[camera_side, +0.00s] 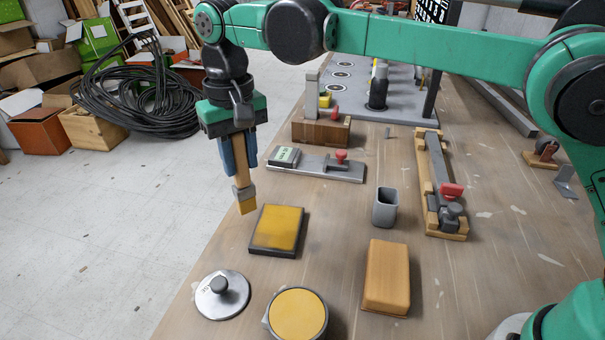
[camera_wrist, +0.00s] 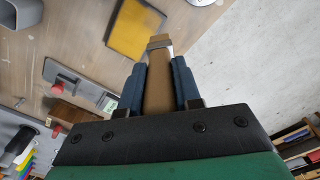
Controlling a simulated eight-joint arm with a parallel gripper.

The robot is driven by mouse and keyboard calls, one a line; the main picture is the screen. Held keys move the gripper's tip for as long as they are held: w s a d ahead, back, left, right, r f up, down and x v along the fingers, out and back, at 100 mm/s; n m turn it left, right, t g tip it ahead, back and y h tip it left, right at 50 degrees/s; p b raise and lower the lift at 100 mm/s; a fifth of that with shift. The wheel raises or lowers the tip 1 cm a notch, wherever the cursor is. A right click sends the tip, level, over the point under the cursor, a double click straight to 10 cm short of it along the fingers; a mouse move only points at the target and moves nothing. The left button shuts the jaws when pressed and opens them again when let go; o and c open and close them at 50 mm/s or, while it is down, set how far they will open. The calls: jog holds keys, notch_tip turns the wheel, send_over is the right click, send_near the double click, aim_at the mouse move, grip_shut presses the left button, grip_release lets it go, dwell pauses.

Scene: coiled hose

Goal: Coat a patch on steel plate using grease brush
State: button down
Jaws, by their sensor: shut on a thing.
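My gripper (camera_side: 238,168) is shut on the wooden handle of the grease brush (camera_side: 244,192). The brush points down, with a metal ferrule and a yellow tip. It is held up near the table's left edge, apart from the plate in the picture. The plate (camera_side: 277,229) is dark-edged, and yellow covers most of its top. It also shows in the wrist view (camera_wrist: 135,27), beyond the brush (camera_wrist: 158,85). A round tin (camera_side: 297,313) filled with yellow grease stands at the front. Its likely lid (camera_side: 222,294), a metal disc with a dark knob, lies to the left.
A tan block (camera_side: 387,276) and a grey square cup (camera_side: 385,207) stand right of the plate. A toggle clamp on a grey base (camera_side: 318,166) and a wooden block (camera_side: 321,131) lie behind. Another clamp fixture (camera_side: 437,185) is farther right. A coiled black hose (camera_side: 140,98) lies on the floor.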

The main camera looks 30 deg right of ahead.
aim_at(244, 187)
jog(key=shift+f, duration=2.7)
jog(key=shift+d+f, duration=0.1)
jog(key=shift+f, duration=0.55)
jog(key=shift+r, duration=4.1)
